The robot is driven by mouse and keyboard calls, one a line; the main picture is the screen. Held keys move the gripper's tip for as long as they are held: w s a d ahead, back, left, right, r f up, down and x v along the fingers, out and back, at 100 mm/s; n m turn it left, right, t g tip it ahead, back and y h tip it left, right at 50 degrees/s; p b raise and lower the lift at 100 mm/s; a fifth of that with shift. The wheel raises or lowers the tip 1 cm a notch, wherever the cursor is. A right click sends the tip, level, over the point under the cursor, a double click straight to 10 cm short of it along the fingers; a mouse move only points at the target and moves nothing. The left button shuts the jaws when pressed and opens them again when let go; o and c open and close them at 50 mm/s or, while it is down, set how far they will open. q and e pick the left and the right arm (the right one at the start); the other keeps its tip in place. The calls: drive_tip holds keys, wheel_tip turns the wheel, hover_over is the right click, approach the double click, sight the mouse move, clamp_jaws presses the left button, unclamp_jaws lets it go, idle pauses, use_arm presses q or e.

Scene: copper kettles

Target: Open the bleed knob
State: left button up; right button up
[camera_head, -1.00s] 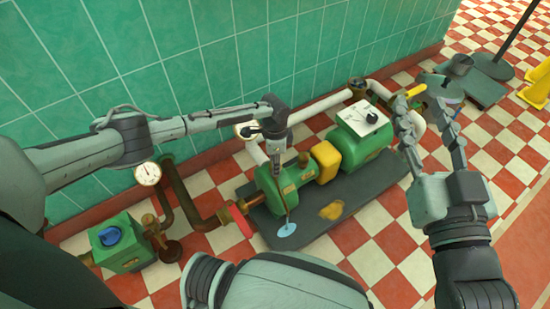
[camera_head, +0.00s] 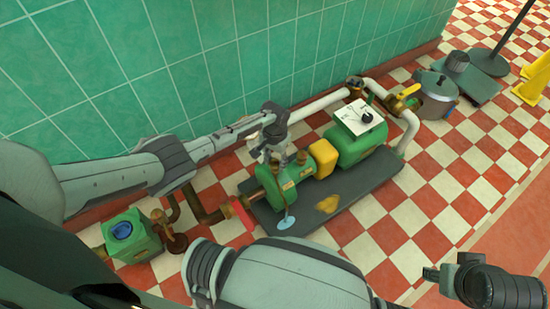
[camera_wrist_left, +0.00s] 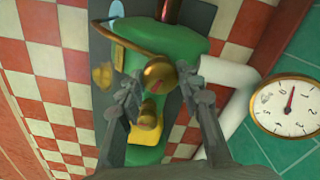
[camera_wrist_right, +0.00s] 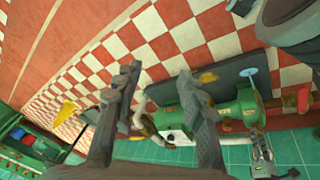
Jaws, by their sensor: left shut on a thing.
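The green pump (camera_head: 288,184) stands on a dark base plate (camera_head: 350,206) beside the tiled wall. In the left wrist view, a round brass knob (camera_wrist_left: 160,74) with a red mark sits on the green pump body (camera_wrist_left: 180,48); it looks like the bleed knob. My left gripper (camera_wrist_left: 158,82) is shut on it, one finger on each side. In the head view my left gripper (camera_head: 272,152) is over the pump, and the knob in it is hard to make out. My right gripper (camera_wrist_right: 158,88) is open and empty, away from the pump; its arm shows at the lower right of the head view.
A yellow coupling (camera_head: 324,157) and a green motor (camera_head: 362,145) adjoin the pump. A gauge (camera_wrist_left: 285,105) is near the left gripper. A yellow-handled valve (camera_head: 405,93) and a metal pot (camera_head: 436,92) stand behind. A blue-knobbed green box (camera_head: 130,237) is at left.

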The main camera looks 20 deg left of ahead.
sight(275, 163)
use_arm(q)
drive_tip(key=shift+n+p, duration=0.65)
drive_tip(key=shift+n, duration=1.35)
use_arm(e)
drive_tip(key=shift+a+x, duration=0.2)
drive_tip(key=shift+x, duration=0.7)
drive_tip(key=shift+a+x, duration=0.2)
drive_tip(key=shift+x, duration=0.75)
use_arm(q)
drive_tip(key=shift+w, duration=0.1)
use_arm(e)
drive_tip(key=shift+f, duration=0.2)
use_arm(q)
drive_tip(key=o, duration=1.2)
drive_tip(key=shift+c, duration=0.2)
wheel_tip(275, 163, up, 12)
